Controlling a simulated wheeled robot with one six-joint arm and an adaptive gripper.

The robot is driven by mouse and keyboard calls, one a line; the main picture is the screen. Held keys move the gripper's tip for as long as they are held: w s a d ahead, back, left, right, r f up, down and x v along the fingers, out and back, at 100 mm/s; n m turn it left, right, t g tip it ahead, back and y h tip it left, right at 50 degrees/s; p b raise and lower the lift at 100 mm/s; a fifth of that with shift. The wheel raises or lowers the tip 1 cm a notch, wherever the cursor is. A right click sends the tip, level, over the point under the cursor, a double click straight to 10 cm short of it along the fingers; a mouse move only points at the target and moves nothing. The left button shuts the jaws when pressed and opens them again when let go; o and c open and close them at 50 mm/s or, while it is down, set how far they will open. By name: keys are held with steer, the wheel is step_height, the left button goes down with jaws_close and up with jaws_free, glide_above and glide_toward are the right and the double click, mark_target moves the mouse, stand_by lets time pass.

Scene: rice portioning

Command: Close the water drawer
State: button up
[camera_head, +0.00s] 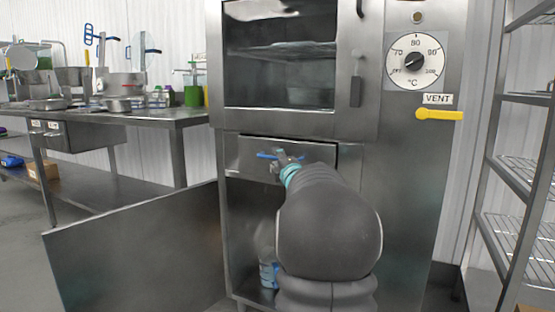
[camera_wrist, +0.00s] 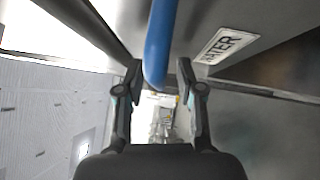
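The water drawer (camera_head: 318,153) is a steel drawer below the oven's glass-windowed door. A dark gap along its top edge suggests it stands slightly out. Its blue bar handle (camera_head: 265,155) shows just left of my gripper (camera_head: 281,161). In the wrist view the blue handle (camera_wrist: 160,40) passes between the two fingers of my gripper (camera_wrist: 159,77). The fingers are open, with a gap on both sides of the bar. A white WATER label (camera_wrist: 228,44) is on the drawer front. My arm hides the drawer's lower right part in the head view.
A lower cabinet door (camera_head: 130,255) hangs open to the left, with a clear bottle (camera_head: 268,272) inside the cabinet. A yellow vent handle (camera_head: 440,115) sticks out at the right. A wire shelf rack (camera_head: 505,180) stands far right, and a steel table (camera_head: 150,119) with kitchenware stands left.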

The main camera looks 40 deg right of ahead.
steer(key=v, duration=1.1)
steer(key=shift+s, duration=0.25)
steer(key=shift+a, duration=0.1)
